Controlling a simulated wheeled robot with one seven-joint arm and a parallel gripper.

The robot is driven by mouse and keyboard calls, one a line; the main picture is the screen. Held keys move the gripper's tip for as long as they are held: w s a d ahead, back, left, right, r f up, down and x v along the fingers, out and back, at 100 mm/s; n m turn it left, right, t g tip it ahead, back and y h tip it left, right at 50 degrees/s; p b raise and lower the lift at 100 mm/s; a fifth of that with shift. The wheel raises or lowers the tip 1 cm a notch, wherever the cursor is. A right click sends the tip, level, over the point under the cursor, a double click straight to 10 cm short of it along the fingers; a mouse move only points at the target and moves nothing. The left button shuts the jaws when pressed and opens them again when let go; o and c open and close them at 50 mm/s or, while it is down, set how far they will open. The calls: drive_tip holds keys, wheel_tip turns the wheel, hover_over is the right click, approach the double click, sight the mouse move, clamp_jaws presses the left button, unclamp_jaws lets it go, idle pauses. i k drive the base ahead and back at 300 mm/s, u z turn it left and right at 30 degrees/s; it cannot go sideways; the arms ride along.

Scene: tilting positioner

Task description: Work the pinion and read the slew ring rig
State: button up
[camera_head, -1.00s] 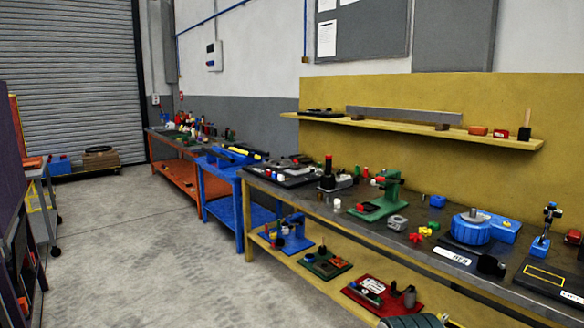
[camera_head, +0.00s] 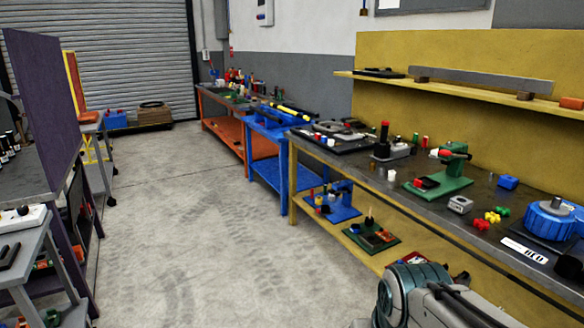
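No part is clearly marked as the slew ring rig, and I cannot make out a pinion. A blue round housing with a grey top (camera_head: 552,219) sits at the right on the dark bench top, behind a white label plate. A grey ring-like part on a dark base (camera_head: 345,130) lies at the bench's far left end; it is too small to tell its details. My arm (camera_head: 425,297) shows at the bottom right, in front of the bench. My gripper is outside the view.
A purple panel (camera_head: 52,100) and grey carts stand at left. The concrete floor between is clear.

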sight(348, 131)
drive_tip(key=u, duration=0.35)
drive_tip(key=i, duration=3.3)
drive_tip(key=z, duration=1.15)
drive_tip(key=i, duration=1.5)
drive_tip(key=z, duration=0.65)
